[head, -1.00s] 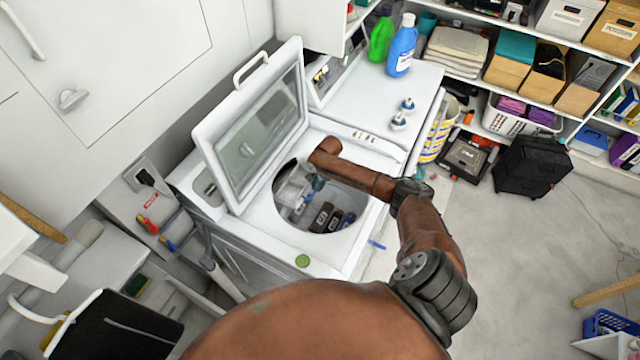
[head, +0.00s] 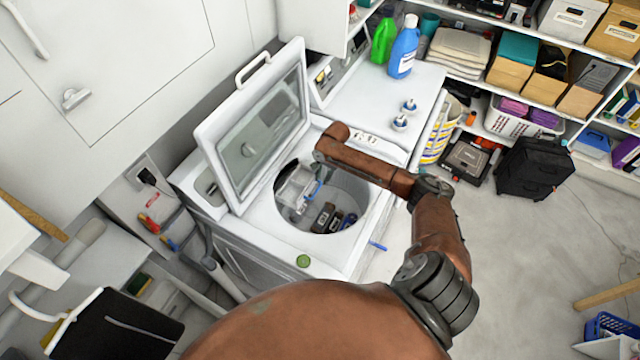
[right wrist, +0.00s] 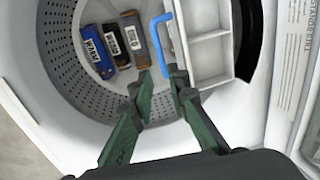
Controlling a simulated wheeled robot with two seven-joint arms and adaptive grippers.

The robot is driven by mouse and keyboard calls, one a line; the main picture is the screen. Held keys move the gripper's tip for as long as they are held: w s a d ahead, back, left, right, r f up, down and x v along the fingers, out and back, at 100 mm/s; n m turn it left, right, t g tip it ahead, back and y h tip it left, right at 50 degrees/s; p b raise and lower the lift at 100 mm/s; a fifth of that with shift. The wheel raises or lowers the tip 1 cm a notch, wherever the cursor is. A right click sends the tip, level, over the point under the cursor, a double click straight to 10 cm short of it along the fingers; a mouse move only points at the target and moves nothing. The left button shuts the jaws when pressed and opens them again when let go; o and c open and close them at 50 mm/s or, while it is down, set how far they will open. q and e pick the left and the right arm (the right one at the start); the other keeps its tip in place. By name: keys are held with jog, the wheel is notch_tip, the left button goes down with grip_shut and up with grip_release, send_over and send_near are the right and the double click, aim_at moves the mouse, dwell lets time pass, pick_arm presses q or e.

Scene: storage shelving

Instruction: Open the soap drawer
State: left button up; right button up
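The soap drawer (right wrist: 208,52) is a white divided tray with a blue handle (right wrist: 158,42) at the rim of the washer drum. In the head view the drawer (head: 294,187) shows inside the round opening, its blue handle (head: 314,189) on its right side. My right gripper (right wrist: 161,80) has two dark green fingers, apart, with the lower end of the handle showing between their tips. I cannot tell whether they touch it. In the head view the right wrist hangs over the opening and partly hides the gripper. My left gripper is not in view.
The white washer's lid (head: 258,125) stands open at the left of the opening. Green (head: 383,40) and blue (head: 403,48) bottles stand on the adjoining white top. Shelving is at upper right; the floor at right is mostly free.

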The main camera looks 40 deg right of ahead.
jog(key=shift+s+d+r, duration=0.1)
jog(key=shift+s+r, duration=0.1)
jog(key=shift+r, duration=0.85)
jog(key=shift+s+d+r, duration=0.1)
jog(key=shift+s+r, duration=0.1)
jog(key=shift+r, duration=0.85)
